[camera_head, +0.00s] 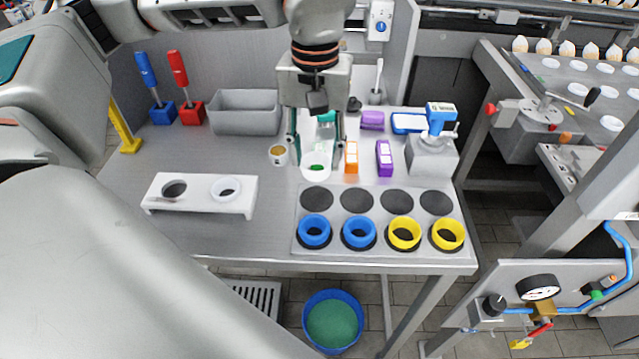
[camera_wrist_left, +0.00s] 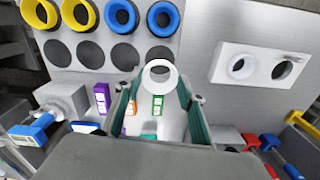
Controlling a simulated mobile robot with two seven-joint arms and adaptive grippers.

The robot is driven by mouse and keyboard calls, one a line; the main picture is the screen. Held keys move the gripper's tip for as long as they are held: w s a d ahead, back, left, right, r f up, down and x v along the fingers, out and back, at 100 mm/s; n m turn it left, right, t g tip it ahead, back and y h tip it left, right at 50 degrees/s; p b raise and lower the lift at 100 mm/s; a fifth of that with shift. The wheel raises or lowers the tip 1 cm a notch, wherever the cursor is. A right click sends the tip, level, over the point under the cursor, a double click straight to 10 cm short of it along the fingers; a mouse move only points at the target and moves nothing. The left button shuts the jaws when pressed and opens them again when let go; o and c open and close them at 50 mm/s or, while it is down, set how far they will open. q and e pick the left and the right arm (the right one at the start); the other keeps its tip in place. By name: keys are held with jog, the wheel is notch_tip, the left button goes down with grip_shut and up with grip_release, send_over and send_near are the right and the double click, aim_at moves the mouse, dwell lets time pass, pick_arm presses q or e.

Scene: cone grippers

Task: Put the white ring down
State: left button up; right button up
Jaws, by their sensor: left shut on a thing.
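My left gripper (camera_head: 316,145) has teal fingers and hangs over the middle of the bench, behind the grey mat. It is shut on a white ring (camera_wrist_left: 160,66), which sits between the fingertips in the wrist view. In the head view the white ring (camera_head: 316,178) shows just below the fingers, with green visible through or behind it. Its height above the bench is hard to tell. The grey mat (camera_head: 298,225) has a bare back row of dark discs. Blue rings (camera_head: 314,231) and yellow rings (camera_head: 404,234) lie on its front row. My right gripper is not in view.
A white two-hole stand (camera_head: 200,204) stands left, its right hole white-rimmed. A small tan cup (camera_head: 278,155) is left of the gripper. Orange (camera_head: 351,157) and purple (camera_head: 384,158) blocks stand close right. A grey bin (camera_head: 244,111) is behind left. Bare bench lies between stand and mat.

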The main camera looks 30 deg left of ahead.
pick_arm(q)
notch_tip(320, 180, down, 3)
jog(key=shift+r, duration=0.1)
jog(key=shift+f, duration=0.45)
jog(key=shift+f+b, duration=0.35)
jog(key=shift+f, duration=1.6)
jog(key=shift+f, duration=0.1)
jog(key=o, duration=0.8)
jog(key=shift+o, duration=0.2)
